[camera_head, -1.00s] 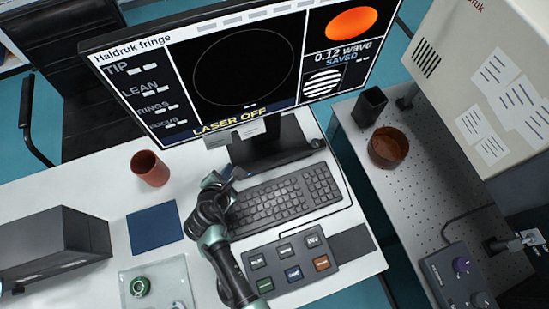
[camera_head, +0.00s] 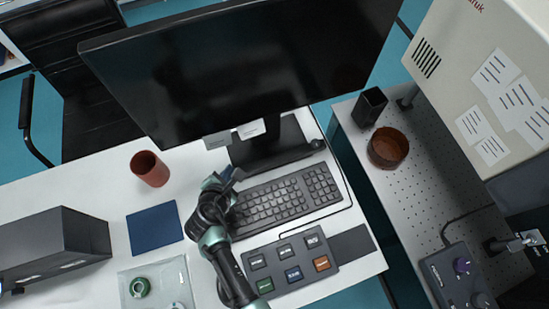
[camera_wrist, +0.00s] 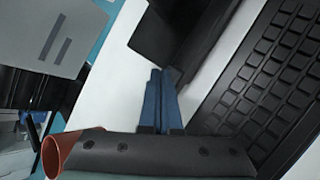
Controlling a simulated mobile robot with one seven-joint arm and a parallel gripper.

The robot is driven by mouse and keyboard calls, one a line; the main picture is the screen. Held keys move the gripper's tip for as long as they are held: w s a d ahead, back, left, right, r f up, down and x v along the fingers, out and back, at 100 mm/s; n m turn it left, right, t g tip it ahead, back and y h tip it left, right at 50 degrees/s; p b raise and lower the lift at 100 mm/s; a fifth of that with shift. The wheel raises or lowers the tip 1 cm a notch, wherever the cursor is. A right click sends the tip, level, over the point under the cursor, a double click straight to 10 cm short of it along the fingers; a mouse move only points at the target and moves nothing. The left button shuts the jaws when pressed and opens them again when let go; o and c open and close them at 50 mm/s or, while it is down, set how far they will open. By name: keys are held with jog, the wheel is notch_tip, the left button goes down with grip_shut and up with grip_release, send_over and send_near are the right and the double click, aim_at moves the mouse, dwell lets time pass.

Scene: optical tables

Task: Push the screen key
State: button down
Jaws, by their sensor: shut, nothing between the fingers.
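The monitor (camera_head: 250,75) stands at the back of the white desk, and its screen is dark. A dark grey key box (camera_head: 335,264) lies in front of the keyboard. It has three grey keys on top and a green (camera_head: 264,286), a blue (camera_head: 293,274) and an orange key (camera_head: 321,263) below. Their labels are too small to read surely, so I cannot tell which is the screen key. My gripper (camera_head: 236,174) is at the left end of the keyboard, near the monitor stand. Its blue fingers (camera_wrist: 161,75) are together and empty in the wrist view.
The black keyboard (camera_head: 285,200) lies right of my gripper; it also shows in the wrist view (camera_wrist: 270,85). A red-brown cup (camera_head: 150,169) and a blue mat (camera_head: 154,228) are to the left. Paper tags (camera_head: 250,129) hang below the monitor. A perforated table (camera_head: 385,205) stands at right.

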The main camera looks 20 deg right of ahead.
jog(key=shift+r, duration=0.25)
notch_tip(320, 180, up, 6)
jog(key=p, duration=0.6)
jog(key=shift+r+p, duration=0.1)
jog(key=shift+p, duration=0.3)
